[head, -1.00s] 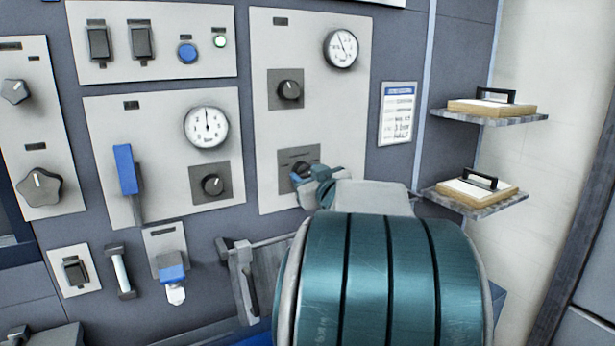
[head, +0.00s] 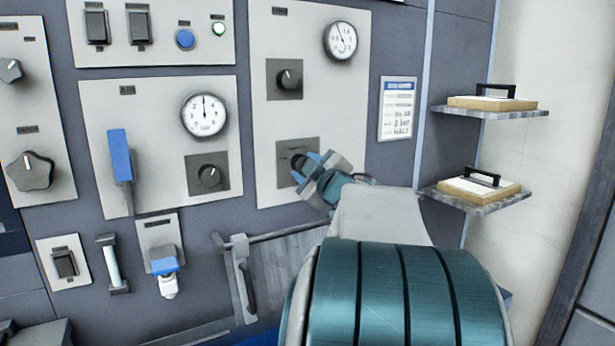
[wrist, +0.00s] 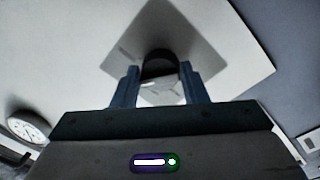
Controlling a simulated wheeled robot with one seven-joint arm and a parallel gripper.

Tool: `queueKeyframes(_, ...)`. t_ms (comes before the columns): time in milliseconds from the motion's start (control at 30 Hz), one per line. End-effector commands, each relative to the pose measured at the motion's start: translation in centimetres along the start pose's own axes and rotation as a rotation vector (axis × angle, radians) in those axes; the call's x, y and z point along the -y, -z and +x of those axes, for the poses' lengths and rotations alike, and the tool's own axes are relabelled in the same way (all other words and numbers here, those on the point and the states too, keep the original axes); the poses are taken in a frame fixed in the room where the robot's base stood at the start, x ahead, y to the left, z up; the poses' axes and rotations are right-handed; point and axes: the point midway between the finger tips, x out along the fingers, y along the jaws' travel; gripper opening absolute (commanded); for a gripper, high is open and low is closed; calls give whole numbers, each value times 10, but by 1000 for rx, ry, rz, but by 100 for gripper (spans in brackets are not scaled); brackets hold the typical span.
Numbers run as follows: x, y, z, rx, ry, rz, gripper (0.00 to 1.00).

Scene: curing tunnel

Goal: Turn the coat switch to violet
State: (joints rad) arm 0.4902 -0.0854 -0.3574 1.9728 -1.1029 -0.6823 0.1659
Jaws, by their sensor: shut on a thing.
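The lower black knob on the right-hand panel sits on a dark square plate (head: 283,150), and I take it to be the coat switch (wrist: 160,64). My gripper (head: 312,170) is at this knob, with its blue fingers on either side of it. In the wrist view my gripper (wrist: 160,88) is shut on the knob, and the plate (wrist: 187,40) looks turned because the camera is rolled. The knob's pointer and the colour labels cannot be read; my fingers cover part of the plate in the head view.
Another knob (head: 289,79) and a gauge (head: 340,41) sit above on the same panel. A blue lever (head: 120,157) is on the panel to the left. A notice (head: 398,109) hangs between.

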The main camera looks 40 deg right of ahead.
Motion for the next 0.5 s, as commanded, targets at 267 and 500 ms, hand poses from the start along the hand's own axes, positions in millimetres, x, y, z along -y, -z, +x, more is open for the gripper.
queueKeyframes(267, 2, -3, 0, -5, 2, -122, 17)
queueKeyframes(500, 2, -3, 0, -6, 2, -158, 17)
